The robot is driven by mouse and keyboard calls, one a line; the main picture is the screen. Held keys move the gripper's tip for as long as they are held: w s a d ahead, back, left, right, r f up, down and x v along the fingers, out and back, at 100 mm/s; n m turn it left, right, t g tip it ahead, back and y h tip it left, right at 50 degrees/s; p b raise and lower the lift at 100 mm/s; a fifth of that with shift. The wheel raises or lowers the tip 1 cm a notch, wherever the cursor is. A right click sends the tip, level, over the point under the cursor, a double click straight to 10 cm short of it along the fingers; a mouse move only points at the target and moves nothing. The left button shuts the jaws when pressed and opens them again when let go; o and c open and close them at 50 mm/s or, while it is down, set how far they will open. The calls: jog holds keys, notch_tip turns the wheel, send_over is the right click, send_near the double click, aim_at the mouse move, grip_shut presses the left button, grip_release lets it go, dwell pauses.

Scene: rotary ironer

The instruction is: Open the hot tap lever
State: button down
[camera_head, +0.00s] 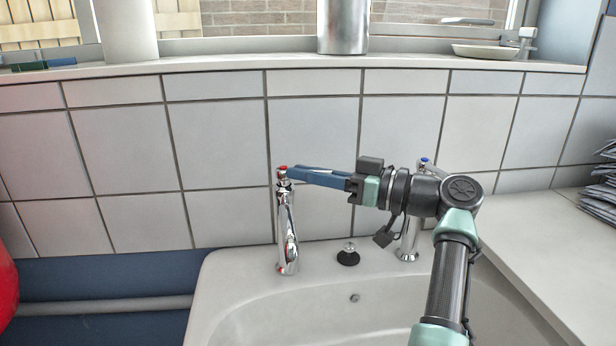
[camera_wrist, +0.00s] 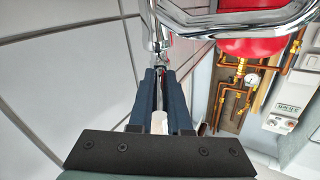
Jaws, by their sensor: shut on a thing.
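The hot tap (camera_head: 287,232) is a chrome tap with a red-marked top, standing on the back left rim of the white basin. My gripper (camera_head: 290,173) reaches in from the right, its blue fingers level with the tap's top. In the wrist view the two blue fingers (camera_wrist: 159,72) are close together and shut on the chrome hot tap lever (camera_wrist: 160,48), which is largely hidden between them. A second tap with a blue-marked top (camera_head: 424,161) stands to the right, partly hidden behind my arm.
The white basin (camera_head: 262,268) lies below, with a black plug (camera_head: 348,256) on its back rim. A tiled wall (camera_head: 220,140) is close behind. A windowsill (camera_head: 210,62) holds metal and white containers. A counter (camera_head: 560,235) with a dark stack is at right.

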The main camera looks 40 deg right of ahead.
jog(key=shift+w+a, duration=0.1)
jog(key=shift+w, duration=0.05)
jog(key=c, duration=0.9)
grip_release()
jog(key=shift+o, duration=0.2)
jog(key=v, duration=0.7)
jog(key=shift+s+p, duration=0.25)
jog(key=shift+p, duration=0.1)
jog(key=shift+s+f, duration=0.1)
